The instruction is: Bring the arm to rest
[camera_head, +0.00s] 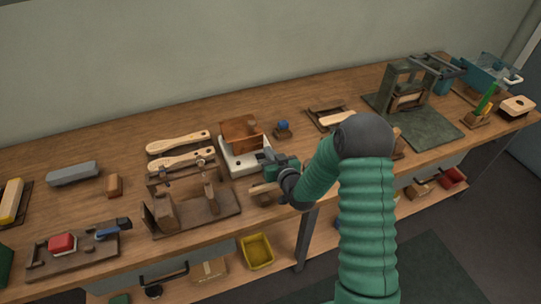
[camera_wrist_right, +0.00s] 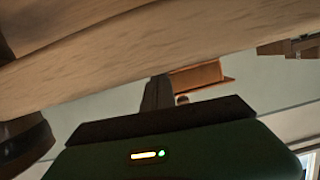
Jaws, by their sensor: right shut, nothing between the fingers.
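My right arm, with a green sleeve, reaches in from the lower right in the head view. Its gripper (camera_head: 266,157) is over the bench, next to the white base (camera_head: 245,165) that carries a reddish-brown box (camera_head: 241,131). The gripper is shut with nothing seen between its fingers. In the right wrist view the dark gripper body (camera_wrist_right: 160,120) fills the bottom, and a pale wooden surface crosses the top very close to the camera. A small part of the reddish-brown box (camera_wrist_right: 198,76) shows beyond it. My left gripper is not in view.
A wooden fixture (camera_head: 195,214) stands left of the gripper, with two pale brush handles (camera_head: 178,143) behind it. A green press (camera_head: 404,85) stands on a dark mat at the right. A yellow bin (camera_head: 257,251) sits on the lower shelf. Bare bench (camera_head: 100,148) lies at the back left.

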